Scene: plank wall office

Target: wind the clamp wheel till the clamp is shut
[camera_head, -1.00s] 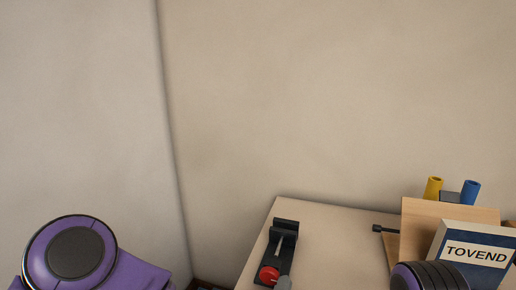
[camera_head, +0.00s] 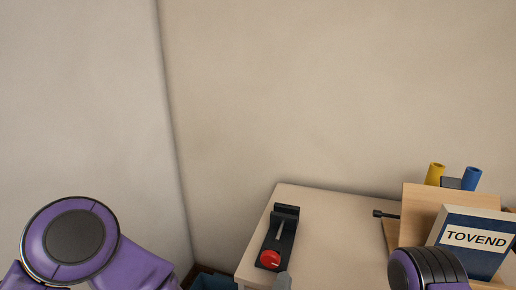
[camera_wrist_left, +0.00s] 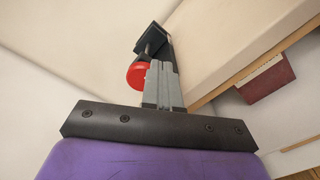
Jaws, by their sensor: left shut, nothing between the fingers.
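The clamp (camera_head: 285,222) is a black frame with a grey screw, lying on the pale table top. Its red wheel (camera_head: 269,260) is at the near end. A gap shows between the far jaw and the rest of the frame. My right gripper is out of view.
On the right of the table (camera_head: 330,232) stand a wooden board (camera_head: 420,205), a blue and white box marked TOVEND (camera_head: 478,240), and yellow (camera_head: 435,174) and blue (camera_head: 471,178) tubes. Walls close in behind and left. A blue container (camera_head: 212,281) is low beside the table.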

